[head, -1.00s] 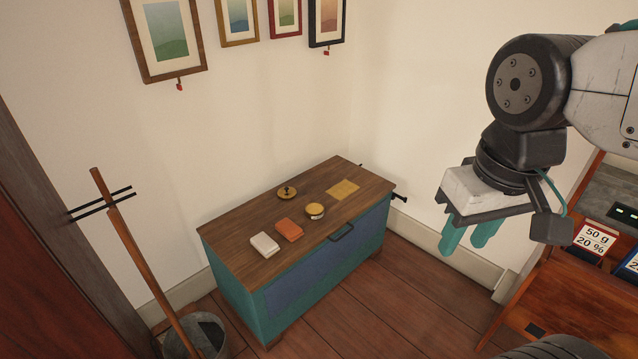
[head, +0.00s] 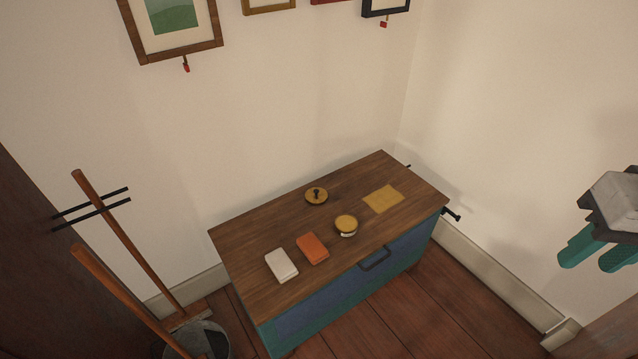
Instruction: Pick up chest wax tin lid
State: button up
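A small round tin (head: 346,231) with a pale side stands on top of the teal chest (head: 437,228). Its flat yellow-gold lid (head: 346,222) sits on it. Behind it to the left lies a flat round brass-coloured piece (head: 311,198) with a dark knob. I cannot tell whether that piece is also a lid. My gripper (head: 600,254) is at the right edge of the head view, well apart from the chest. Its two teal fingers point down-left with a gap between them and nothing visible in it. Part of the gripper is cut off by the frame.
A white block (head: 281,265), an orange block (head: 313,248) and a yellow cloth or sheet (head: 383,199) also lie on the chest top. A broom handle (head: 118,229) and a bucket (head: 211,343) stand at the left. Picture frames (head: 215,27) hang on the wall behind.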

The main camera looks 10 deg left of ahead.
aim_at(315, 197)
jog(key=u, duration=0.35)
jog(key=i, duration=0.6)
jog(key=u, duration=0.9)
jog(key=i, duration=0.35)
jog(key=u, duration=0.35)
